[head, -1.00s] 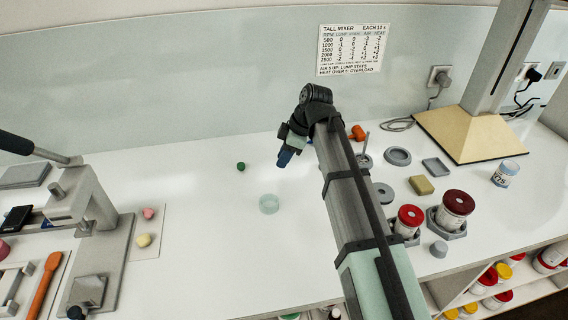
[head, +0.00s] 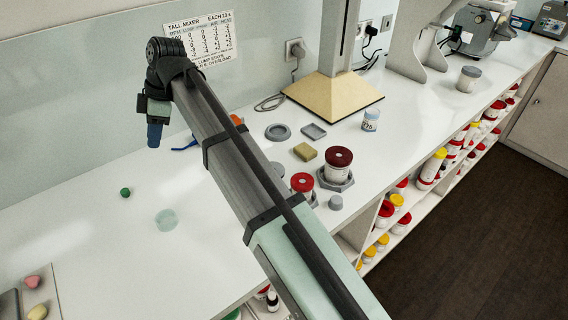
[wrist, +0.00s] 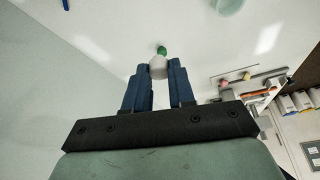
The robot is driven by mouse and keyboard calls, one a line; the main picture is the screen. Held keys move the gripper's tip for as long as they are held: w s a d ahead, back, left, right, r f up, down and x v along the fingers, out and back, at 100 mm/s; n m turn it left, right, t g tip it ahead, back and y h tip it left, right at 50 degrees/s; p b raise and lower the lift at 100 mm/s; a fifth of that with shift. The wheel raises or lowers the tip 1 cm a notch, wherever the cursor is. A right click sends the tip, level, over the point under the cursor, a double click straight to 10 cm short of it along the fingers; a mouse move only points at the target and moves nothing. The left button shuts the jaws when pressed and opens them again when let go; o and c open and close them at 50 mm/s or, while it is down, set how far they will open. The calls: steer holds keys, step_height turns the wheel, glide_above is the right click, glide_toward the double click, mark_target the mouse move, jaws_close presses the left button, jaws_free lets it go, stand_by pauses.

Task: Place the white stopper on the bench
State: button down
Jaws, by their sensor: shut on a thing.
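The white stopper (wrist: 158,68) is between the blue fingertips of my gripper (wrist: 158,76) in the wrist view. The gripper is shut on it. In the head view my gripper (head: 155,134) points down over the back part of the white bench (head: 90,245), and the stopper cannot be made out there. The fingers look apart from the bench, but the exact height is hard to tell.
Red-lidded jars (head: 338,165), a yellow block (head: 305,152) and grey holders (head: 278,132) stand to the right. The bench's left middle is mostly clear.

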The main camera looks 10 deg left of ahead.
steer(key=w+d+m+t, duration=0.1)
steer(key=w+d+m, duration=0.45)
steer(key=d, duration=0.85)
steer(key=w+d+m+t, duration=0.2)
steer(key=w+d, duration=0.6)
steer(key=d, duration=0.6)
steer(key=w+d+m+t, duration=0.15)
steer(key=d+m, duration=0.45)
steer(key=d, duration=2)
steer(key=shift+t, duration=0.25)
steer(key=shift+s+a+f, duration=0.1)
steer(key=shift+a+f, duration=0.1)
steer(key=shift+f, duration=3.4)
steer(key=shift+s+a+f, duration=0.1)
steer(key=shift+a+f, duration=0.05)
steer(key=shift+f, duration=3.45)
steer(key=shift+f, duration=0.1)
steer(key=c, duration=0.9)
jaws_free()
steer(key=shift+c, duration=0.2)
